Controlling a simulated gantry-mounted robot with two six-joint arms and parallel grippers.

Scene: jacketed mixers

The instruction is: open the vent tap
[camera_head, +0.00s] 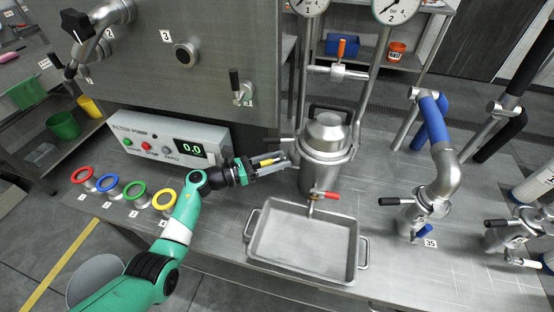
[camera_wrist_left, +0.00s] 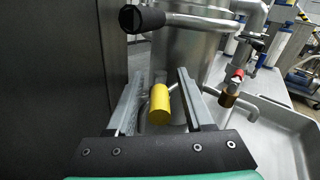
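A yellow handle (camera_wrist_left: 159,103) lies between the two fingers of my left gripper (camera_wrist_left: 160,75) in the left wrist view, with gaps on both sides. In the head view the yellow handle (camera_head: 266,161) shows small between the fingers of the left gripper (camera_head: 286,160). The gripper is open, just left of the steel vessel (camera_head: 322,165). Which tap is the vent tap is not marked; the yellow handle's valve body is mostly hidden. A red-handled tap (camera_head: 325,195) sits low on the vessel's front, over the tray. My right gripper is out of view.
A black-tipped bar (camera_wrist_left: 142,18) crosses above the fingers in the wrist view. A steel tray (camera_head: 303,243) stands in front of the vessel. The filter pump box (camera_head: 165,143) and coloured rings (camera_head: 134,190) are to the left. Pipes with a blue sleeve (camera_head: 435,120) stand right.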

